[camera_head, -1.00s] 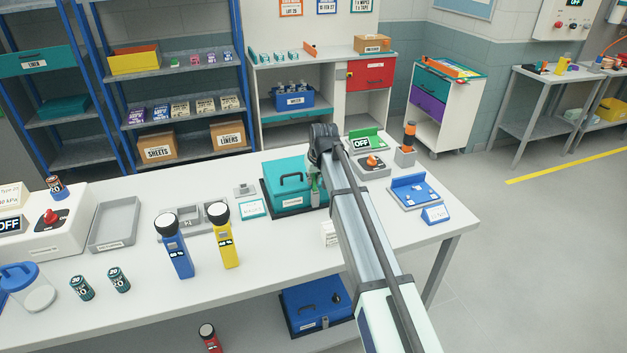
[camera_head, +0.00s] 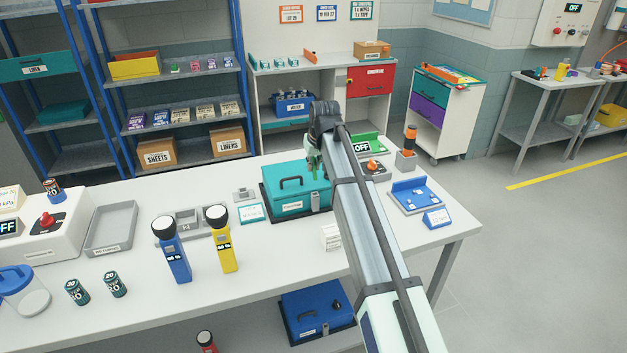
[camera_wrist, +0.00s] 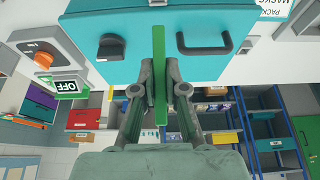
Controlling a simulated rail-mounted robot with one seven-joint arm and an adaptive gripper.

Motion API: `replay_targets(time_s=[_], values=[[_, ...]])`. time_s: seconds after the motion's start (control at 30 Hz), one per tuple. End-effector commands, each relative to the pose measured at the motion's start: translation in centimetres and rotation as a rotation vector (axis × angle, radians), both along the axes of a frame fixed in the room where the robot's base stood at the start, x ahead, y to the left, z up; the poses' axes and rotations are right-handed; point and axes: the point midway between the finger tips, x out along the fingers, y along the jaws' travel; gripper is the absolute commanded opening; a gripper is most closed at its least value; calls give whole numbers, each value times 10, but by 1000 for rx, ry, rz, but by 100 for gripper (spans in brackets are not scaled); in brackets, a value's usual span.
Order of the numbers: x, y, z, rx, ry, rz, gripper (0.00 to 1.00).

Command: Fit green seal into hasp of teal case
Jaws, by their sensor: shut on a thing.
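The teal case (camera_head: 283,203) stands on the white table with a black handle on its lid and a white label in front. A small grey fitting (camera_head: 316,201), apparently the hasp, shows at its right front. My gripper (camera_head: 315,165) is above the case's right end, shut on the green seal (camera_head: 314,174). In the wrist view, the seal (camera_wrist: 159,50) is a long thin green strip between my fingertips (camera_wrist: 160,72). The teal case (camera_wrist: 150,20) lies beyond it, with its handle and a dark knob-like part on either side. Whether seal and case touch is unclear.
A grey base with an orange knob (camera_head: 374,166) and a green OFF sign (camera_head: 366,145) stand right of the case. A blue stand (camera_head: 413,195) is farther right. Yellow (camera_head: 222,246) and blue (camera_head: 174,256) torches stand front left.

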Motion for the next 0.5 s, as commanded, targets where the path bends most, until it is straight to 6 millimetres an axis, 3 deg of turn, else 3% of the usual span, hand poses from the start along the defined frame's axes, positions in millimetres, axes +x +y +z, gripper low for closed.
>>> replay_targets(time_s=[0.3, 0.5], values=[[3, 1, 81, 1, -3, 0, 0], [2, 1, 115, 1, -2, 0, 0]])
